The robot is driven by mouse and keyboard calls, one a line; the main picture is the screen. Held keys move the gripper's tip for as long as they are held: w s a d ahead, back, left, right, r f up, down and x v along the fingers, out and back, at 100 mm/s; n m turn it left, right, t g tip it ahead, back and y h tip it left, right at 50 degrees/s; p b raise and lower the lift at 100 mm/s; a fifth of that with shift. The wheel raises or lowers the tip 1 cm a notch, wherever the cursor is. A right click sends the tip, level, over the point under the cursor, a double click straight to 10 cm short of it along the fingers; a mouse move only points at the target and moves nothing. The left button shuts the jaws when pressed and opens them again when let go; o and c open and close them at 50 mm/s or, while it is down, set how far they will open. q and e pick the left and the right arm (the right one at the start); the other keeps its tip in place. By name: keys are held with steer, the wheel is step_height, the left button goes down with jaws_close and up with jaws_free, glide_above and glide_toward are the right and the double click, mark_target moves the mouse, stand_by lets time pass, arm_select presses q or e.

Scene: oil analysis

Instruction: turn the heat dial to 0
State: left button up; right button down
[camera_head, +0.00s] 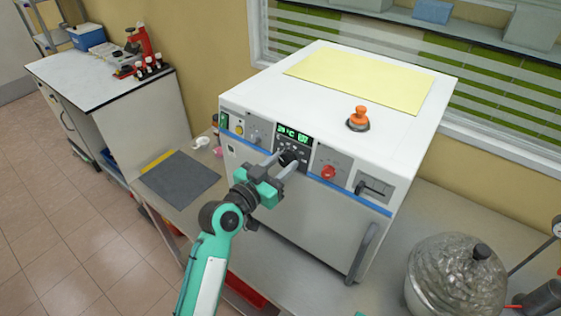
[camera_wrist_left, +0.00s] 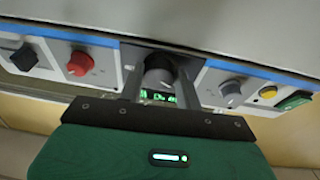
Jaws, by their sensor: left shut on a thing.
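The white oil analysis machine (camera_head: 300,225) stands on the bench with a front control panel. A black dial (camera_head: 289,157) sits in the middle of the panel, under a green-lit display (camera_head: 293,132). My left gripper (camera_head: 286,163) is at that dial with its fingers on either side, shut on it. In the left wrist view the dark dial (camera_wrist_left: 159,72) is between the two fingers, and the green display (camera_wrist_left: 158,96) is partly hidden behind the gripper. The display's digits are too small to read surely. My right gripper is not in view.
An orange-topped plug (camera_head: 359,117) stands on top. A metal vessel (camera_head: 455,278) is at lower right. A dark mat (camera_head: 180,180) lies left.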

arm_select(q)
steer(key=shift+n+t+y+p, duration=0.35)
steer(key=shift+n+p, duration=0.25)
steer(key=shift+n, duration=0.8)
steer(key=o, duration=1)
steer(key=shift+s, duration=0.1)
steer(key=b+v, duration=0.5)
steer(key=v, duration=0.8)
steer(key=shift+s+a, duration=0.2)
steer(key=shift+s, duration=0.1)
